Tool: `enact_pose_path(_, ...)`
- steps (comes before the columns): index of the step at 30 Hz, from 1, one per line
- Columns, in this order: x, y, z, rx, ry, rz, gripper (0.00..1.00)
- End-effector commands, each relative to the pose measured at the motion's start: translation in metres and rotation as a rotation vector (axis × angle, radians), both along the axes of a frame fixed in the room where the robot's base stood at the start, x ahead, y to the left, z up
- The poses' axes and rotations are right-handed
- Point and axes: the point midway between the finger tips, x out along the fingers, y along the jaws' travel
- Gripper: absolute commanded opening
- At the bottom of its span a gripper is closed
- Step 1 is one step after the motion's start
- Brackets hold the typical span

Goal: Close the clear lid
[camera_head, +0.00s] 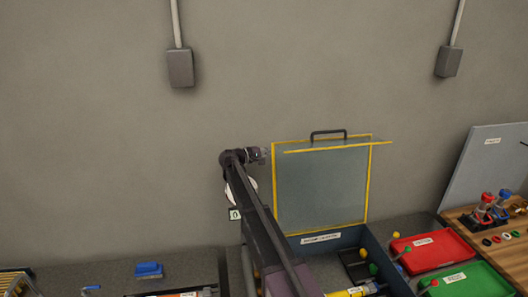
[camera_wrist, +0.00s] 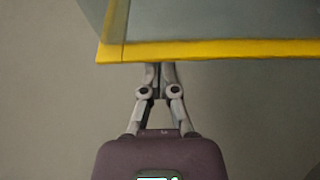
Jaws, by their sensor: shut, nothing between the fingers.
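The clear lid (camera_head: 320,195) stands open and upright at the back of a dark blue box (camera_head: 372,240). It has a yellow frame, a black handle and a yellow-edged lip along its top. My gripper (camera_head: 264,155) is at the lid's upper left edge in the head view. In the wrist view the gripper (camera_wrist: 160,70) is shut and empty, with its fingertips at the yellow edge of the lid (camera_wrist: 220,49). The tips are partly hidden by that edge, and I cannot tell whether they touch it. My arm hides the box's left part.
A red tray (camera_head: 455,245) and a green tray (camera_head: 485,283) lie right of the box. A wooden board (camera_head: 510,245) with red and blue fittings is at the far right. A blue brush-like item (camera_head: 148,270) lies at left. The wall (camera_head: 110,170) is close behind the lid.

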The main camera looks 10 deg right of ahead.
Motion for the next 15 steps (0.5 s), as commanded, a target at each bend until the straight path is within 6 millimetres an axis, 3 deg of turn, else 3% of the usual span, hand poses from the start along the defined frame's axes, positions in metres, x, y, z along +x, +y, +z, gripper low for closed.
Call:
enact_pose_path(6, -0.018, -0.001, 0.005, 0.000, 0.000, 0.000, 0.00)
enact_pose_path(15, -0.020, -0.001, 0.005, 0.000, 0.000, -0.001, 0.00)
